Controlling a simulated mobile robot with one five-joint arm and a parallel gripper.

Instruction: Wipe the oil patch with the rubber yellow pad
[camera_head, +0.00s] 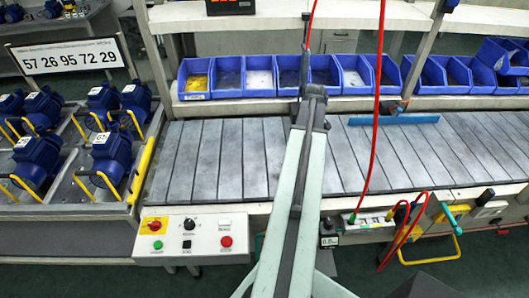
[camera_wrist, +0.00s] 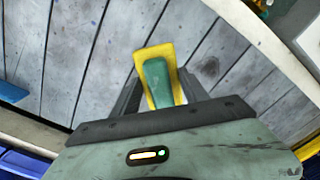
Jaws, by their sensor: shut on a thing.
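The yellow pad (camera_wrist: 168,53) with a green handle or block on top shows in the wrist view. My gripper (camera_wrist: 158,92) is shut on it, one dark finger at each side. The pad is over the grey slatted bench top (camera_wrist: 110,60); I cannot tell whether it touches. A dark smudge (camera_wrist: 207,67), which looks like the oil patch, lies on the slats just right of the pad. In the head view my arm reaches over the bench and hides the pad; no oil patch can be made out there.
Blue bins (camera_head: 260,76) line the back of the bench (camera_head: 220,160). A blue bar (camera_head: 393,118) lies on the bench at right, near a hanging red hose (camera_head: 376,110). Blue pumps (camera_head: 110,155) stand at left. A control box (camera_head: 192,238) is at the front edge.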

